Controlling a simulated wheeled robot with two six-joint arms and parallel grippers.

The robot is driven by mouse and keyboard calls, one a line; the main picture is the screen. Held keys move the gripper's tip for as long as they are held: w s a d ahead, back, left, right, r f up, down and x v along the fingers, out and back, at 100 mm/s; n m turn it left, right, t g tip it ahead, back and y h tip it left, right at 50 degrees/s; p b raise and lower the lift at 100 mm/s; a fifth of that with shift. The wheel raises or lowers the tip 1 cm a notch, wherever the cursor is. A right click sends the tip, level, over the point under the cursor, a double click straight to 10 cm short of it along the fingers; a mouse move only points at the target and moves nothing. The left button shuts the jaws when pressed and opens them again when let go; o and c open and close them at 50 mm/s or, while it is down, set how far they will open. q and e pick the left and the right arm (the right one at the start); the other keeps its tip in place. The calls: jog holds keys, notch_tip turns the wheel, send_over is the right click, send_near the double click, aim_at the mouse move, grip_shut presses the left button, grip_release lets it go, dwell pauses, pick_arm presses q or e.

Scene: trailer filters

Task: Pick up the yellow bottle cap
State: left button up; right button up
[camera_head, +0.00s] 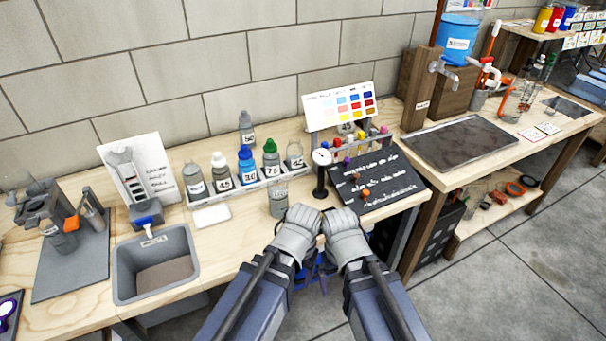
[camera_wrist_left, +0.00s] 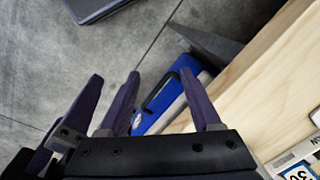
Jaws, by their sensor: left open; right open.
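A small yellow cap (camera_head: 361,137) shows among the coloured caps in a rack at the back of the bench, in front of the colour chart. It is small, and what it sits on is partly hidden. My left gripper (camera_head: 295,238) and my right gripper (camera_head: 346,237) are close together at the bench's front edge, well in front of the rack. Their fingers are mostly hidden in the head view. In the left wrist view my left gripper (camera_wrist_left: 150,75) is open and empty, with purple fingers over the floor beside the bench edge. The yellow cap is outside that view.
A black sloped board (camera_head: 378,182) and a dial gauge (camera_head: 321,157) stand in front of the rack. A clear beaker (camera_head: 278,202) is just left of my grippers. Capped bottles, including a blue one (camera_head: 246,166), stand in a grey tray. A grey basin (camera_head: 156,265) is further left.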

notch_tip(320, 180, up, 10)
jog(key=f+p, duration=0.1)
jog(key=p, duration=0.7)
pick_arm(q)
jog(key=w+d+r+t, duration=0.1)
jog(key=w+r, duration=0.2)
jog(key=w, duration=0.2)
jog(key=w+d+r+t+h+b, duration=0.1)
jog(key=w+d+r, duration=0.1)
jog(key=w, duration=0.3)
jog(key=w+d+r+t+h+b, duration=0.1)
jog(key=w+d+r+t, duration=0.1)
jog(key=w, duration=0.3)
jog(key=shift+r+n, duration=0.4)
jog(key=shift+r, duration=0.5)
jog(key=b+x, duration=0.5)
jog(key=shift+w+a+f, duration=0.1)
jog(key=shift+w+f, duration=0.1)
jog(key=shift+f, duration=0.15)
jog(key=shift+r, duration=0.1)
pick_arm(e)
notch_tip(320, 180, down, 7)
pick_arm(q)
jog(key=shift+c, duration=0.2)
pick_arm(e)
jog(key=shift+r, duration=0.1)
pick_arm(q)
grip_shut()
